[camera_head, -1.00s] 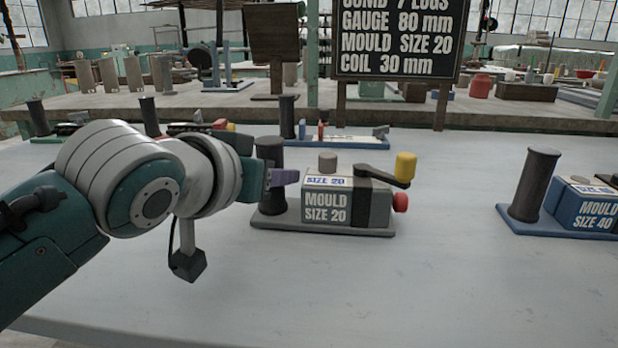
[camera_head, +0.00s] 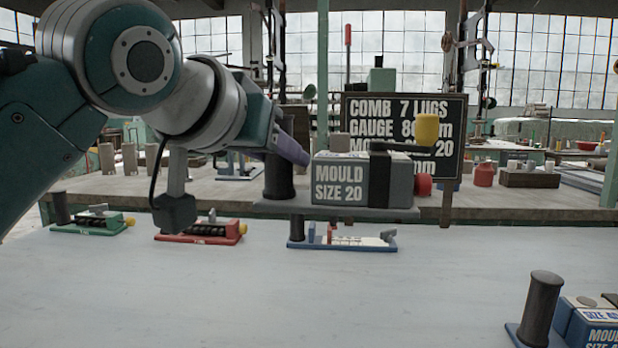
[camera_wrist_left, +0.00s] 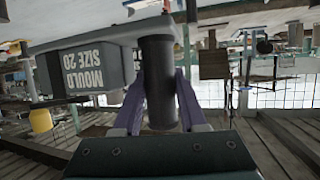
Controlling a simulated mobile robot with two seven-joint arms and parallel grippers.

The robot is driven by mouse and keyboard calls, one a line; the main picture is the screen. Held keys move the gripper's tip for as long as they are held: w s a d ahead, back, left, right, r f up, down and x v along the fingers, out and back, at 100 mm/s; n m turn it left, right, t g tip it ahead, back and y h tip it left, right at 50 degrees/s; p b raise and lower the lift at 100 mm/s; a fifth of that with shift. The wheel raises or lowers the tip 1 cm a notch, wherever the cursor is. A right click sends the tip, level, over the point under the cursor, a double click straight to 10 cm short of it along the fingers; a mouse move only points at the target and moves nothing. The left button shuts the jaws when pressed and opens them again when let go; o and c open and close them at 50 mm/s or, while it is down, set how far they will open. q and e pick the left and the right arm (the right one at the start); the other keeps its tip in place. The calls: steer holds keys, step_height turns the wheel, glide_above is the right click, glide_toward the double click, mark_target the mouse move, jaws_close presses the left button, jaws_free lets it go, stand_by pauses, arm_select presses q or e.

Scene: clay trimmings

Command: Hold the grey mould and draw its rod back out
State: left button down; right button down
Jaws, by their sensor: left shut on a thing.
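The grey mould (camera_head: 338,181), lettered "MOULD SIZE 20", is held level in the air above the table. It has a black post (camera_head: 279,174) at its left end. My left gripper (camera_head: 288,148) is shut on this post from the left; in the left wrist view its purple fingers (camera_wrist_left: 160,103) stand on both sides of the post. A red knob (camera_head: 423,185) sticks out of the mould's right end. A black crank with a yellow knob (camera_head: 427,129) and a grey plug (camera_head: 339,143) sit on top. No rod shaft shows. My right gripper is out of view.
A blue mould (camera_head: 598,322) with a black post stands at the front right. Green (camera_head: 92,224), red (camera_head: 200,233) and blue (camera_head: 345,242) fixtures lie along the table's back. A sign (camera_head: 405,115) stands behind. The table's front middle (camera_head: 300,300) is clear.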

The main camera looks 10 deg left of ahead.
arm_select(q)
steer(key=b, duration=0.8)
glide_above(284, 337)
steer(key=shift+f, duration=8.05)
steer(key=shift+f+b, duration=0.8)
steer(key=shift+f, duration=0.6)
steer(key=shift+r, duration=0.1)
steer(key=shift+p, duration=0.45)
steer(key=shift+f, duration=0.3)
steer(key=shift+f, duration=0.2)
